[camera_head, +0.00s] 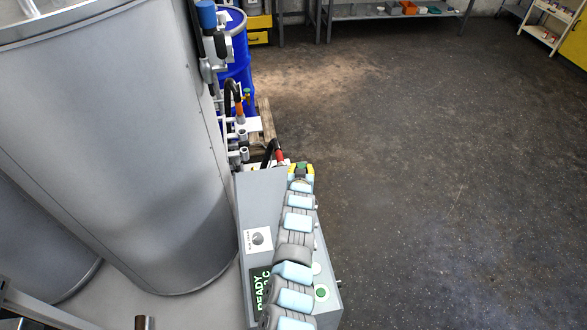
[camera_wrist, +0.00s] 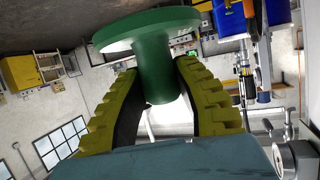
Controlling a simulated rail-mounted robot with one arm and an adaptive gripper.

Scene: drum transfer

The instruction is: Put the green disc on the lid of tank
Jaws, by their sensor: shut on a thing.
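My gripper (camera_wrist: 158,100) is shut on the stem of the green disc (camera_wrist: 150,28) in the wrist view. The disc's wide round flange is beyond the fingertips, and its thick green stem lies between the two yellow ribbed fingers. In the head view my gripper (camera_head: 301,170) is small, at the end of my arm above the grey control box; I cannot make out the disc there. The large grey metal tank (camera_head: 115,140) stands at the left, with part of its top edge at the upper left. Its lid is not clearly in view.
The grey control box (camera_head: 258,215) with a dial and a green display stands beside the tank. Pipes, hoses and a blue drum (camera_head: 237,60) are beyond it. Shelves (camera_head: 395,10) line the back. The dark floor at the right is clear.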

